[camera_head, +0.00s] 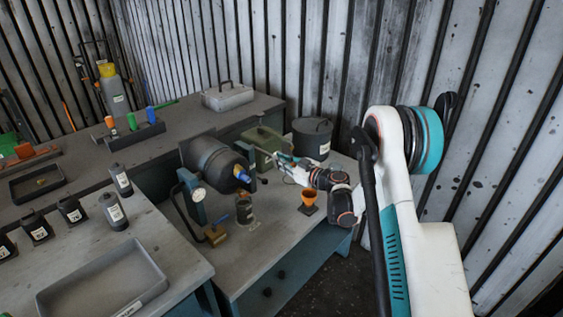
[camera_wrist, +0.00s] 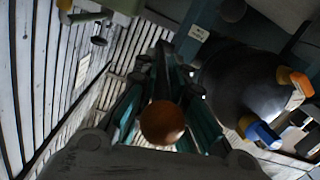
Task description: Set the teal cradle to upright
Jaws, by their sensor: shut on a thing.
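The teal cradle (camera_head: 196,212) stands on the bench and carries a dark rounded vessel (camera_head: 215,160). The vessel lies tilted, its end with blue and orange fittings (camera_head: 241,173) pointing right. My gripper (camera_head: 277,157) is at the right of the vessel, beside the green canister. In the wrist view, my gripper (camera_wrist: 162,112) is shut on a round orange-brown knob (camera_wrist: 162,124). The vessel (camera_wrist: 245,85) fills the right of that view, with its orange fitting (camera_wrist: 295,80) and blue fitting (camera_wrist: 262,132).
A green canister (camera_head: 263,143) and a grey bucket (camera_head: 312,139) stand behind my gripper. A tray (camera_head: 105,285) lies on the left bench.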

